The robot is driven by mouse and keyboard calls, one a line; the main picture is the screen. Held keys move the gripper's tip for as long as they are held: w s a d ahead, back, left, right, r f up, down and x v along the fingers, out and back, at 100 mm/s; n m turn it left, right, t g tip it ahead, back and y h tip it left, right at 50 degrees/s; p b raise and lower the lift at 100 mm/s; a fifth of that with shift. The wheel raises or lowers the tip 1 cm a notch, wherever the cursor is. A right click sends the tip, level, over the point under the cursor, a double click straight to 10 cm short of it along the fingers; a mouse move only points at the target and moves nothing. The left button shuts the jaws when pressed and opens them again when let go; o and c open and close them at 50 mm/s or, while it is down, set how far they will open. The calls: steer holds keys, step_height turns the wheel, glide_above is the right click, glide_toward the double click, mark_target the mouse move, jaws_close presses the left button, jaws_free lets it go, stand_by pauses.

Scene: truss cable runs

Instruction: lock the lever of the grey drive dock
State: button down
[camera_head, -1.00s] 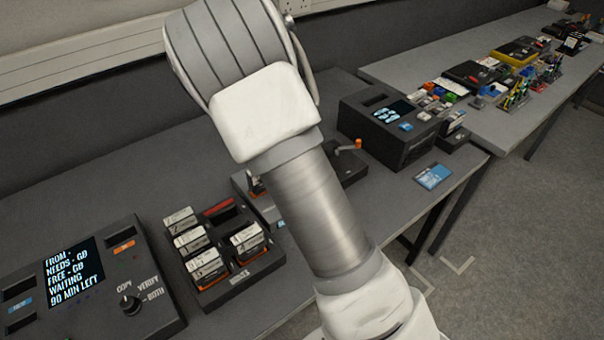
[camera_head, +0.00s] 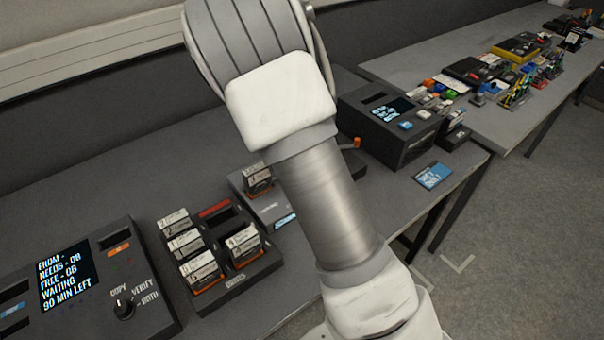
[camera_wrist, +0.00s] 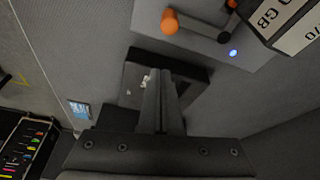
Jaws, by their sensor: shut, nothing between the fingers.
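The grey drive dock (camera_head: 267,207) stands on the bench left of my arm, with a labelled drive (camera_head: 258,178) upright in it. In the wrist view the dock (camera_wrist: 185,45) is at the top, with the drive (camera_wrist: 290,28) at the right and a lit blue light beside it. Its lever (camera_wrist: 203,27) is a dark bar ending in an orange knob (camera_wrist: 169,22), lying along the dock. My gripper (camera_wrist: 160,75) is shut and empty, below and apart from the lever in the picture. In the head view my arm hides the gripper and this lever.
A dark block (camera_wrist: 190,66) lies behind my fingers in the wrist view. A second orange knob (camera_head: 357,143) shows right of my arm. A rack of drives (camera_head: 237,283) and a screen console (camera_head: 110,300) stand left; a black machine (camera_head: 390,150) stands right.

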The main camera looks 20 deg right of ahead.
steer(key=v, duration=0.9)
steer(key=shift+a+p, duration=0.2)
steer(key=shift+p, duration=0.25)
steer(key=shift+s+r, duration=0.1)
steer(key=shift+s, duration=0.05)
